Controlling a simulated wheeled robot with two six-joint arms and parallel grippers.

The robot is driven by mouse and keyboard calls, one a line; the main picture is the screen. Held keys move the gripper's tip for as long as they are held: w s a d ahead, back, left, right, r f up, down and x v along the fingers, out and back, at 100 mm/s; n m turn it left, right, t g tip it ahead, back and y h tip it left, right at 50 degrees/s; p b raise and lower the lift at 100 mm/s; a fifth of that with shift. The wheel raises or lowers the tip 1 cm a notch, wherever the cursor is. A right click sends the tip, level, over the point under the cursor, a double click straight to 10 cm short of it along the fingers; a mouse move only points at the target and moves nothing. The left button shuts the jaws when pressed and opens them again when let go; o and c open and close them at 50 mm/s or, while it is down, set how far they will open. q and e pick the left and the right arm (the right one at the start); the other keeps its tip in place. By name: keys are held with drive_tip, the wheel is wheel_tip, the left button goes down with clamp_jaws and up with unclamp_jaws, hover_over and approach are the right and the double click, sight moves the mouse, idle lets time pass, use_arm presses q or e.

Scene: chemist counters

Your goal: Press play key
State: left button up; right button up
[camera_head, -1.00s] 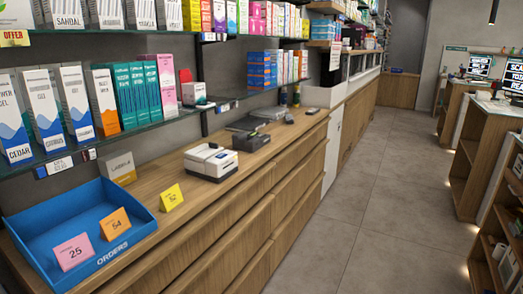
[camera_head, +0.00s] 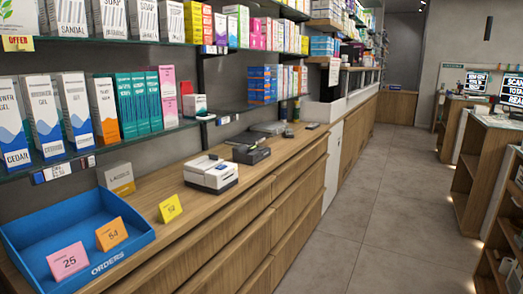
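No key marked play can be made out. Several devices stand on the wooden counter (camera_head: 285,165) at the left. A white and dark-grey boxy device (camera_head: 211,174) is nearest. Behind it is a black device (camera_head: 251,151), then a flat dark grey item (camera_head: 270,130) and a small dark device (camera_head: 313,126). Any keys on them are too small to read. Neither of my grippers is in view.
A blue ORDERS tray (camera_head: 114,259) with pink and orange number cards sits on the near counter, beside a yellow card (camera_head: 170,208). Glass shelves of boxes hang above. The grey floor aisle (camera_head: 375,200) is clear, with wooden counters (camera_head: 482,170) on the right.

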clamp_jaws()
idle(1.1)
